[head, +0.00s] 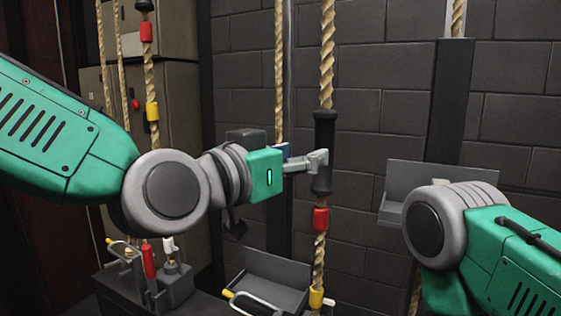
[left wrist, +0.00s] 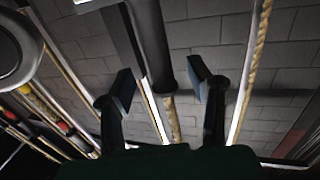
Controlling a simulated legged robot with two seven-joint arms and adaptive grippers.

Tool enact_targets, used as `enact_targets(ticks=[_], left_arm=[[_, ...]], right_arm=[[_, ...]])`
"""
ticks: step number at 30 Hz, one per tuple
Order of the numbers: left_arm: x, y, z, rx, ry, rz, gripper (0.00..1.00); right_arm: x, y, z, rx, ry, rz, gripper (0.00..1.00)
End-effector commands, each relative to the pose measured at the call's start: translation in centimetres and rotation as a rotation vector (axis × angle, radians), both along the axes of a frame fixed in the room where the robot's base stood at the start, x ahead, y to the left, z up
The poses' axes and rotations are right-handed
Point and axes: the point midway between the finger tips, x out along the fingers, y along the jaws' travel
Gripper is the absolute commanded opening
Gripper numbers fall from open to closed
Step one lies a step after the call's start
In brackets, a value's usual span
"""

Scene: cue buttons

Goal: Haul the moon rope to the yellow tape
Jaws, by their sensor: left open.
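A thick tan rope (head: 327,60) hangs right of centre in the head view, with a black grip sleeve (head: 324,130), red tape (head: 320,219) below it and yellow tape (head: 316,297) lower still. No moon mark can be made out on it. My left gripper (head: 318,163) is at the sleeve's lower half, fingers open. In the left wrist view, the sleeve (left wrist: 153,45) runs between the two spread fingers (left wrist: 162,88), with gaps visible on both sides. Whether either finger touches it is unclear. My right arm enters at the lower right; its gripper is out of view.
Another rope (head: 150,75) at the left has red (head: 146,31) and yellow tape (head: 152,111). A thinner rope (head: 280,70) hangs behind the gripper. Levers with red (head: 149,262) and white handles stand below. Grey trays (head: 275,268) are near the dark block wall (head: 375,120).

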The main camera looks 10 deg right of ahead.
Motion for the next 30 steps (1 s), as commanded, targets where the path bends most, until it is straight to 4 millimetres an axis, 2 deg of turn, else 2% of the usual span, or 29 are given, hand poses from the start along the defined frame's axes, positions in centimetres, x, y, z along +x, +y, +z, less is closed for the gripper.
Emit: enact_targets(ticks=[3,9,30], left_arm=[[-1.5,1.7,0.0,0.002,0.001,0.000,0.47],[-3.0,3.5,-0.1,0.003,0.001,0.000,0.47],[-3.3,3.8,-0.2,0.004,0.002,0.000,0.47]], right_arm=[[0.0,-0.1,0.0,0.000,0.000,0.000,0.00],[0.0,-0.1,0.0,0.000,0.001,-0.001,0.00],[0.2,-0.1,-0.1,0.000,0.002,-0.001,0.00]])
